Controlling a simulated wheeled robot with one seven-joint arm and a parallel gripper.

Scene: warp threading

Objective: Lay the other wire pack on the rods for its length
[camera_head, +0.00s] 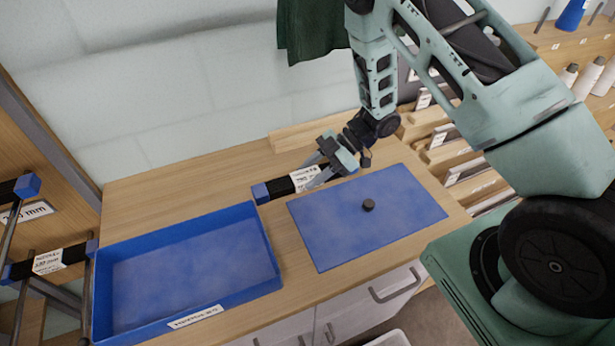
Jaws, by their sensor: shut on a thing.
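My gripper (322,178) is shut on a wire pack (280,188), a dark bundle with a blue end and a white label. The pack is at the back of the wooden worktop, behind the gap between the blue tray and the blue mat; I cannot tell whether it touches the wood. The fingers cover its right end. Another wire pack (75,254), dark with blue ends and a white label, lies across the rods (14,304) of a rack at the far left. A label (28,212) ending in "mm" is on the rack above it, partly cut off.
A blue tray (265,232), which looks empty, stands at the worktop's left. A wall closes the back. Shelves with bottles (588,78) stand at the right.

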